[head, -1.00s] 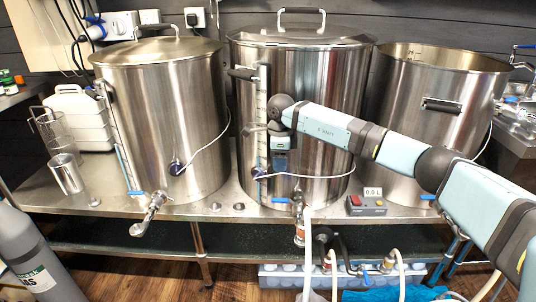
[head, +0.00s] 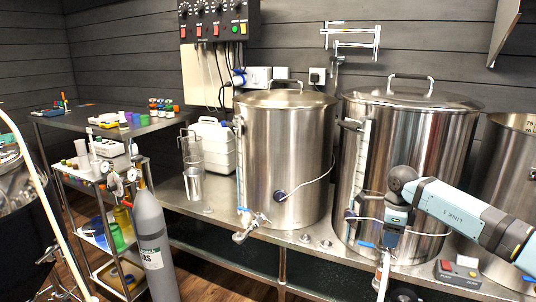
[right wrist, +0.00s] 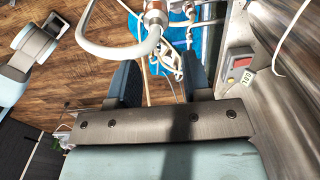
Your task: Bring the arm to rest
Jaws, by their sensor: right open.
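My right arm comes in from the right in the head view, with its forearm across the front of the right-hand lidded kettle (head: 440,120). Its right gripper (head: 394,238) points down in front of that kettle, small and partly hard to make out there. In the right wrist view the two dark fingers of the right gripper (right wrist: 160,82) stand apart with nothing held between them. Beyond them are a metal tap fitting and a pale hose (right wrist: 105,50). My left gripper is not in view.
Another lidded kettle (head: 285,150) stands to the left on the steel bench, with an open kettle (head: 510,170) at far right. A control box (head: 458,272) sits near the bench front. A gas cylinder (head: 153,240) and a loaded trolley (head: 80,180) stand at left.

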